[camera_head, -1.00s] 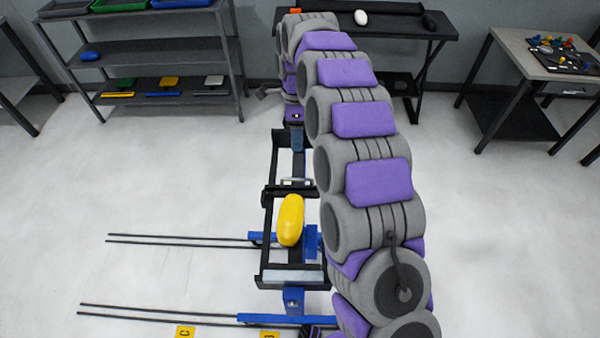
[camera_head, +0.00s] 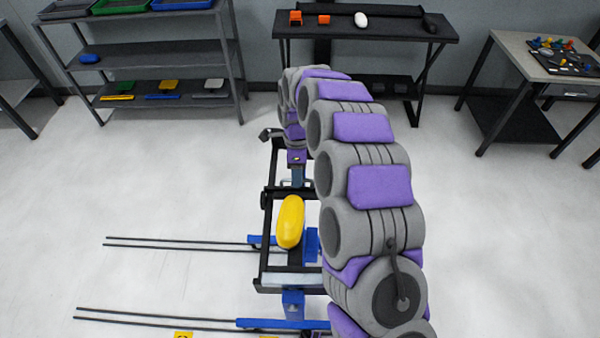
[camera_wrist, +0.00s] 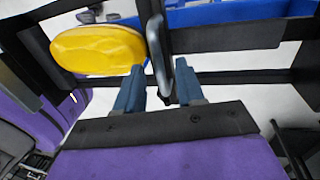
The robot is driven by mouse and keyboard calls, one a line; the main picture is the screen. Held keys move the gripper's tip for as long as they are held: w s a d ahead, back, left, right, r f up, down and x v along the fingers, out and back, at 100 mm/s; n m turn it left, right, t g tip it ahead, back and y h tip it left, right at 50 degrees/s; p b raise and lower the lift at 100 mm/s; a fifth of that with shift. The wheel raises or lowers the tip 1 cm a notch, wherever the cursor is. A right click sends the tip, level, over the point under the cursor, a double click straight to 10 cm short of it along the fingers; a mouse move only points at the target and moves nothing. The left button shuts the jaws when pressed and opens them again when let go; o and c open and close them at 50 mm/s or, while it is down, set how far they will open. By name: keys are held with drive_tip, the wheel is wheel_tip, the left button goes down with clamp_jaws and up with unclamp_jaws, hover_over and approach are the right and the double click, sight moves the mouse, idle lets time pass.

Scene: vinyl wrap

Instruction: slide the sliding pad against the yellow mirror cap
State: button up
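The yellow mirror cap (camera_head: 291,222) rests on the black and blue stand (camera_head: 262,258). It also shows at the upper left of the wrist view (camera_wrist: 97,50). A thin grey rounded piece (camera_wrist: 158,50), which looks like the sliding pad, stands edge-on just right of the cap, at a dark bar. My gripper (camera_wrist: 160,68) has its two blue fingers apart, one on each side of the pad's lower part; I see no clear contact. In the head view my gripper (camera_head: 297,178) is over the stand's far end, beyond the cap. The pad is not clear there.
Dark bars of the stand run close around my fingers. A shelf with trays (camera_head: 165,52) stands at the back left. A black table (camera_head: 365,25) is behind, and a side table with small tools (camera_head: 550,57) is at the right.

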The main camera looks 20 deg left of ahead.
clamp_jaws()
drive_tip(key=shift+s, duration=0.1)
idle(0.4)
drive_tip(key=s, duration=0.2)
drive_tip(key=s+d, duration=0.1)
drive_tip(key=s, duration=0.1)
drive_tip(key=shift+r+p, duration=0.1)
drive_tip(key=shift+p, duration=0.3)
drive_tip(key=shift+s+d, duration=0.1)
drive_tip(key=shift+s, duration=0.25)
drive_tip(key=shift+f, duration=0.2)
unclamp_jaws()
drive_tip(key=shift+r, duration=0.1)
